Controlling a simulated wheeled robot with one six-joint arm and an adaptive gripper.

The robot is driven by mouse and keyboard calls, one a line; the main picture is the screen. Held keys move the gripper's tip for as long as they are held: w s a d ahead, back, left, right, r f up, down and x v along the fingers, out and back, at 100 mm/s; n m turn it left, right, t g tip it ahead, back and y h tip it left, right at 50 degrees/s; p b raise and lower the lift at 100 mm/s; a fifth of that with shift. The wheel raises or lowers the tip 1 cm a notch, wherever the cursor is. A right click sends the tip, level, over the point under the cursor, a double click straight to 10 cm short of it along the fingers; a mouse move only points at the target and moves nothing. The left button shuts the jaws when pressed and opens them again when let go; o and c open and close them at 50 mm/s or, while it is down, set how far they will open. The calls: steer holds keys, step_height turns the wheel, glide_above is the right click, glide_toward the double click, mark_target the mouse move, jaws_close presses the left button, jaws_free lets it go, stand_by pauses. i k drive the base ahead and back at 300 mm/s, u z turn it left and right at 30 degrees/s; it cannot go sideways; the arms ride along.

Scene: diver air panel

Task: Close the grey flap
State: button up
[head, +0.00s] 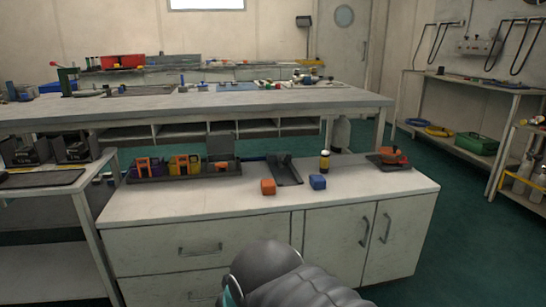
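A dark tray (145,179) with several compartments sits at the back left of the white cabinet top. A grey flap (220,147) stands upright at the tray's right end, raised above the compartment there. Orange and yellow items (185,164) fill the compartments to its left. A grey part of my own arm shows at the bottom centre, in front of the cabinet. My gripper is not in view.
The cabinet top's front strip (210,207) is clear. A long workbench (230,102) stands behind.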

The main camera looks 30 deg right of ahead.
mark_target(221, 142)
steer(key=z, duration=0.55)
steer(key=k, duration=0.45)
steer(key=z, duration=1)
steer(key=i, duration=1.35)
steer(key=u, duration=0.85)
